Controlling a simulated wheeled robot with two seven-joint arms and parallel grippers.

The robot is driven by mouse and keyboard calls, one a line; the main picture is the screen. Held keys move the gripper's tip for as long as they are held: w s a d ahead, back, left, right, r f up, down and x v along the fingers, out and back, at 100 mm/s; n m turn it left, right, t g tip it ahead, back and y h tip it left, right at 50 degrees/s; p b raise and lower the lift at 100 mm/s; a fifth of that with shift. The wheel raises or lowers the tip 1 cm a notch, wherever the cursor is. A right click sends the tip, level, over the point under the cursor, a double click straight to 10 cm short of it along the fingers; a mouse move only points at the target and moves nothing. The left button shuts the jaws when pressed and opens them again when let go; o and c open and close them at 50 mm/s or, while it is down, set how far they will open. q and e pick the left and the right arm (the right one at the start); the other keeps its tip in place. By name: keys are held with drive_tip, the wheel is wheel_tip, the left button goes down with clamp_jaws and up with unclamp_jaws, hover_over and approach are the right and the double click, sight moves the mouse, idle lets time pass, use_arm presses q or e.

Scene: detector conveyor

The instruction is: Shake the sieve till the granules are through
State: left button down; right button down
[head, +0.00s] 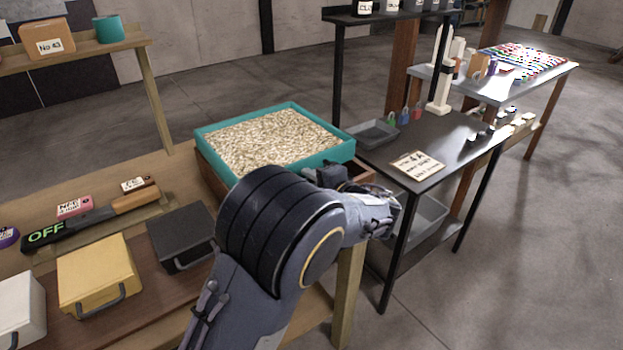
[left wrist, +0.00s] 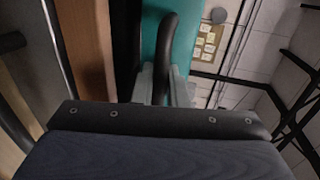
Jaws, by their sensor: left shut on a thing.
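The sieve (head: 232,173) is a teal square frame at the middle of the head view. It is filled with pale granules (head: 270,140) and sits over a wooden box (head: 209,178). My left gripper (head: 328,177) is at the sieve's near right side, partly hidden by my own arm. In the left wrist view, the gripper (left wrist: 166,88) is shut on a dark curved handle (left wrist: 170,42) against the sieve's teal side (left wrist: 150,30). The granules lie spread over the whole sieve; what is under it is hidden. My right gripper is not in view.
Left on the wooden bench are a black case (head: 182,237), a yellow case (head: 97,275) and a tool marked OFF (head: 75,228). A dark table (head: 452,143) with a grey tray (head: 372,133) and a sign (head: 417,165) stands close on the right.

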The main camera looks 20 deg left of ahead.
use_arm(q)
drive_tip(key=b+v, duration=0.1)
drive_tip(key=v, duration=0.1)
drive_tip(key=f+b+v, duration=0.1)
drive_tip(key=v, duration=0.2)
drive_tip(key=shift+s+d, duration=0.25)
drive_tip(key=shift+d, duration=0.1)
drive_tip(key=c, duration=1.5)
unclamp_jaws()
drive_tip(key=shift+c, duration=0.2)
drive_tip(key=v, duration=0.7)
drive_tip(key=shift+s+d, duration=0.25)
drive_tip(key=shift+d, duration=0.05)
